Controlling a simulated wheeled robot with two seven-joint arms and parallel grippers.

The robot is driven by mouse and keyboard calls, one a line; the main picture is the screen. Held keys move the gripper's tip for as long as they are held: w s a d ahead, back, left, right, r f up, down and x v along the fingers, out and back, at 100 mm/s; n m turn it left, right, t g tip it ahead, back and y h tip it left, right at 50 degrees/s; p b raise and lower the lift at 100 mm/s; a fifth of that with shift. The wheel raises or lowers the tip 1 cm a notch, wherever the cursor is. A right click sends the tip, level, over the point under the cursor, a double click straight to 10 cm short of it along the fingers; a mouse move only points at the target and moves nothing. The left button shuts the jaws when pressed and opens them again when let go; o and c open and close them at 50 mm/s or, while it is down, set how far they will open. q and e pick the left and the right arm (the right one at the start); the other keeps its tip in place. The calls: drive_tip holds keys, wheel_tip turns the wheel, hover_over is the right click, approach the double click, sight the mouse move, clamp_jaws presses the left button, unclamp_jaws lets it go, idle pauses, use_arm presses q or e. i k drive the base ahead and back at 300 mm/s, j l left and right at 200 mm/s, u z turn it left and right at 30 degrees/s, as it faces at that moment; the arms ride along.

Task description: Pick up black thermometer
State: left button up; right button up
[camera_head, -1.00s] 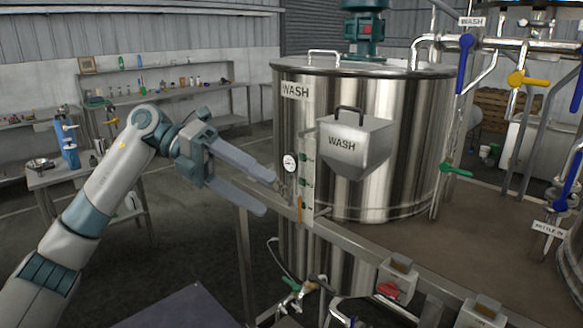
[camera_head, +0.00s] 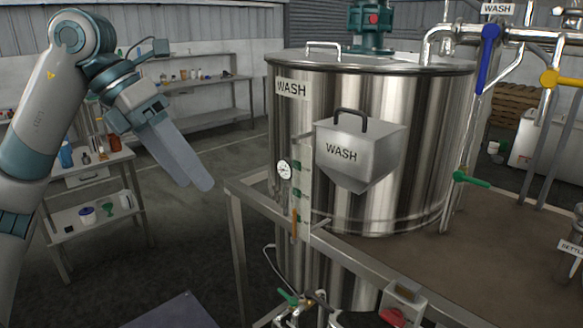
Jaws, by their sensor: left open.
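I cannot make out a clearly black thermometer. A small round gauge (camera_head: 284,169) with a white dial and dark rim shows at the left side of the steel WASH tank (camera_head: 420,150); I cannot tell whether it is the thermometer. My left gripper (camera_head: 195,183) hangs fingers-down over the floor, left of the tank and apart from it. Its two long grey fingers overlap in this view, open with nothing between them. My right gripper is out of view.
A metal frame (camera_head: 236,248) with a platform (camera_head: 520,230) surrounds the tank. A WASH hopper (camera_head: 345,155) juts from its front. Valves and pipes crowd the right. A small bench (camera_head: 95,160) and shelves stand behind my left arm. The floor between is clear.

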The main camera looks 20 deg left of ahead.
sight(284, 166)
drive_tip(key=i, duration=1.15)
